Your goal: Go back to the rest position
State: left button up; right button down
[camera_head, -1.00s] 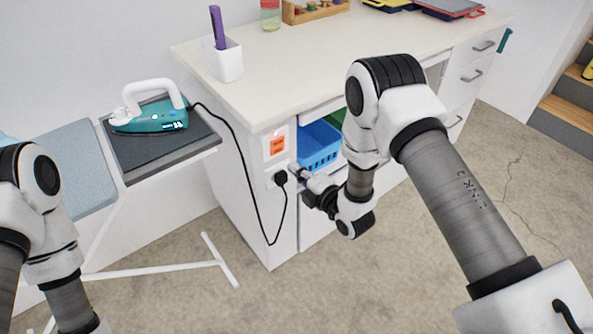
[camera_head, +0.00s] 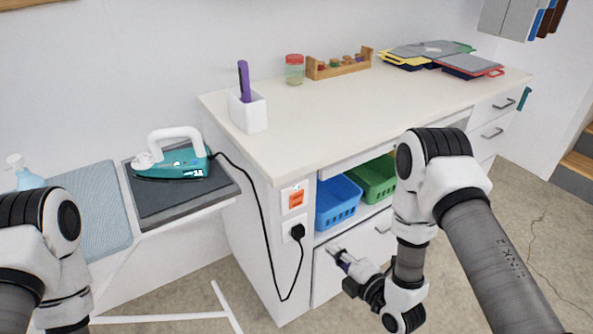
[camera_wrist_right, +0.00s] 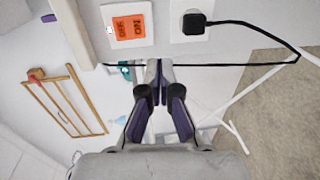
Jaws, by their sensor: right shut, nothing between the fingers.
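My right gripper (camera_head: 342,258) is low in front of the white desk's cabinet, to the right of the wall socket and below the blue basket. In the right wrist view its fingers (camera_wrist_right: 160,72) are together with nothing between them. The orange switch (camera_wrist_right: 130,27) and the black plug (camera_wrist_right: 194,23) show beyond its tips there, apart from it. My left arm (camera_head: 45,245) is at the lower left in the head view; its gripper is out of the picture.
The white desk (camera_head: 330,130) fills the middle. A teal iron (camera_head: 178,165) rests on a dark pad, its cord (camera_head: 262,225) running to the plug. A blue basket (camera_head: 338,202) and green basket (camera_head: 374,180) sit on the shelf. Floor is free at right.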

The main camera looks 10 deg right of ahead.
jog(key=s+d+f+m+g+h+p, duration=0.1)
jog(key=s+f+m+g+h+p, duration=0.1)
jog(key=s+m+g, duration=0.3)
jog(key=s+d+f+m+g+h+p, duration=0.1)
jog(key=s+f+m+g, duration=0.3)
jog(key=s+m, duration=0.6)
jog(key=s+d+f+m+g+h+p, duration=0.2)
jog(key=s+m+g, duration=0.4)
jog(key=s, duration=0.7)
jog(key=shift+d+f+m+g+h+p, duration=0.3)
jog(key=shift+d+f+m+p, duration=0.05)
jog(key=shift+f+m+p, duration=0.4)
